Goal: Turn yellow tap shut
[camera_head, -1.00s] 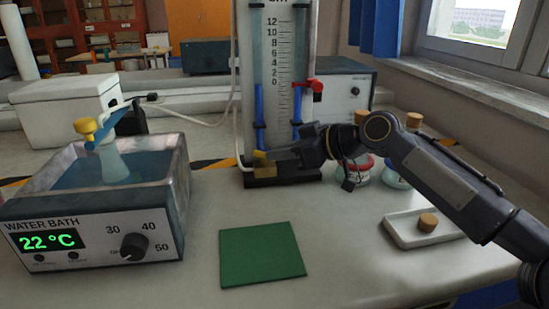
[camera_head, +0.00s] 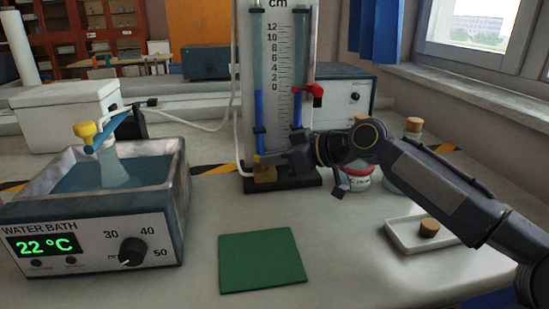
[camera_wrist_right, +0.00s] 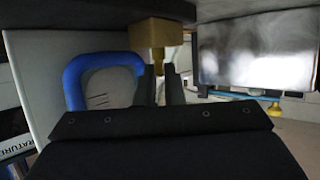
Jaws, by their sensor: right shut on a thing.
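The yellow tap (camera_head: 264,174) sits low at the front of the tall gauge (camera_head: 283,95) marked in cm. My right gripper (camera_head: 270,160) reaches in from the right and is shut on the tap's handle. In the right wrist view the yellow tap (camera_wrist_right: 156,34) shows just beyond the two dark fingers (camera_wrist_right: 161,85), with part of it running between them. The fingers and the wrist hide part of the handle, so its exact angle is hard to tell. My left gripper is not in view.
Stoppered flasks (camera_head: 358,182) stand close under my right forearm. A water bath (camera_head: 100,235) is at left, a green mat (camera_head: 262,262) in front, and a white tray (camera_head: 405,235) with a cork at right.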

